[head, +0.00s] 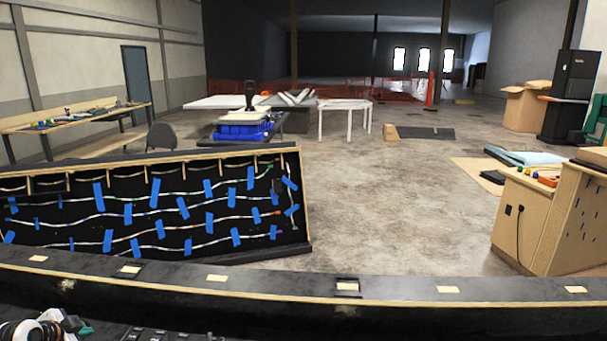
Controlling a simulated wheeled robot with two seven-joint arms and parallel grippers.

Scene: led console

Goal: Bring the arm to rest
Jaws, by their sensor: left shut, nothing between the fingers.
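My left gripper (76,325) is at the bottom left corner, low in front of the dark console edge. Only a small part of it shows, next to white and black arm parts. It is shut and I see nothing held in it. My right gripper and arm are not in view. The console's black panel (150,232) stands behind to the left, with wavy light strips and several blue tape pieces on it.
A long dark ledge (400,290) with small pale wooden pieces crosses the front. A wooden cabinet (528,220) stands at the right. A workbench (80,117) is at the far left, a white table (344,105) further back.

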